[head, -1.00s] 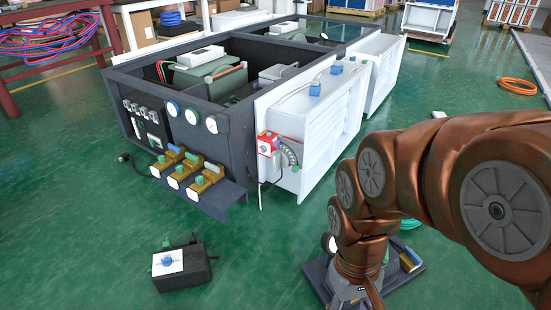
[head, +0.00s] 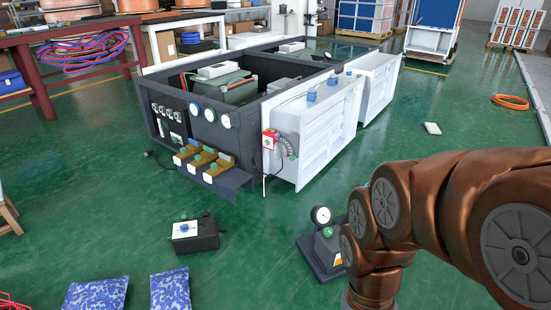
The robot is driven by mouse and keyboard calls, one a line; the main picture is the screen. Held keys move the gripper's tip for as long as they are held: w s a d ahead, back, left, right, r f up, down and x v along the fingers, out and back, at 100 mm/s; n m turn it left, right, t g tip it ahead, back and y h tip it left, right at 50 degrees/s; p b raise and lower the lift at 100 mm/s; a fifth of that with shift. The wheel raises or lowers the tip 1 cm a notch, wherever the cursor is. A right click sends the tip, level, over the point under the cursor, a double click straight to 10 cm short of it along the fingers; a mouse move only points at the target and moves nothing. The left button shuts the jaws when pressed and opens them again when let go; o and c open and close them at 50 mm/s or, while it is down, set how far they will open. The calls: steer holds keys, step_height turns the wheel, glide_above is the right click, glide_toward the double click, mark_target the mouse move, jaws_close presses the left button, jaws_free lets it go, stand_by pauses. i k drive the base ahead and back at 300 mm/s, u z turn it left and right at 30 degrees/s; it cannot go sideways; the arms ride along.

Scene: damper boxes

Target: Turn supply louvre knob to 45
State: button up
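Several blue knobs are in the head view; I cannot tell which one is the supply louvre knob. A blue knob (head: 311,94) stands on top of the nearer white louvred box (head: 318,130), with another blue knob (head: 332,81) behind it. A black box (head: 203,240) on the floor carries a white plate with a blue knob (head: 185,228). A red-and-white unit (head: 269,140) with a dark curved part beside it is on the white box's front corner. Knob angles and scale marks are too small to read. My gripper is below the frame, out of view.
A dark frame (head: 235,150) with gauges and brass valves holds the white boxes. A grey base with a gauge (head: 321,215) stands beside my arm. Two blue patterned cushions (head: 170,291) lie at the front.

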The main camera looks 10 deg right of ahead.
mark_target(280, 150)
steer(key=u, duration=0.65)
steer(key=i, duration=1.25)
steer(key=z, duration=0.2)
